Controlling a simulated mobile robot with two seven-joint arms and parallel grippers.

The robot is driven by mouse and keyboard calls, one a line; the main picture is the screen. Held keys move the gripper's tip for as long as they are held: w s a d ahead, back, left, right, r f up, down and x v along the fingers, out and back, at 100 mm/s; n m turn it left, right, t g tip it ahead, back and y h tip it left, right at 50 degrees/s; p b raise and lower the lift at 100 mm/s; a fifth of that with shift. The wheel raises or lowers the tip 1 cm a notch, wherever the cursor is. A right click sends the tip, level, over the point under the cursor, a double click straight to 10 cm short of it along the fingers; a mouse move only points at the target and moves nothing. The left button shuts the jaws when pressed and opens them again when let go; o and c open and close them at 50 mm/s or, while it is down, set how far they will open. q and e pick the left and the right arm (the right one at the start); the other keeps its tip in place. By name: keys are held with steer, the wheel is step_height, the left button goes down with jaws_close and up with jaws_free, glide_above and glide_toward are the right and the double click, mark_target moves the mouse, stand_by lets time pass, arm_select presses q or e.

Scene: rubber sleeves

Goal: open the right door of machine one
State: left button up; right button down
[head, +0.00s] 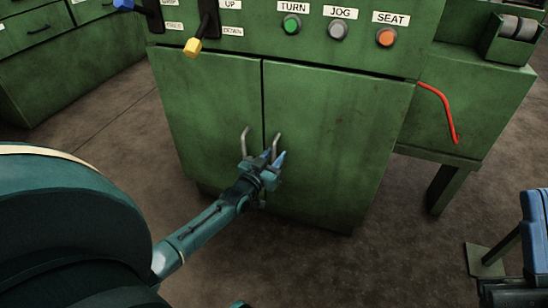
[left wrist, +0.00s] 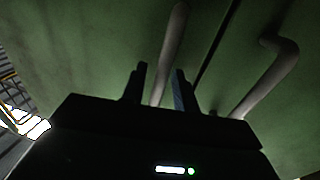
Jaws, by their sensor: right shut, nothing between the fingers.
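Machine one is the green cabinet with a labelled panel. Its right door (head: 335,140) is closed, flush beside the left door (head: 205,115). The right door's bent metal handle (head: 277,137) stands near the seam, with the left door's handle (head: 245,138) beside it. The other handle (left wrist: 268,75) is outside the fingers. My right gripper is not in view.
Above the doors are two levers with a yellow knob (head: 193,47) and a blue knob, and TURN, JOG and SEAT buttons (head: 339,29). A red bent bar (head: 441,108) sticks out at the right. Blue equipment (head: 535,220) stands far right. Floor before the doors is clear.

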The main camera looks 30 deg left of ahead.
arm_select(q)
jaws_close()
steer(key=shift+s, duration=0.1)
stand_by(0.4)
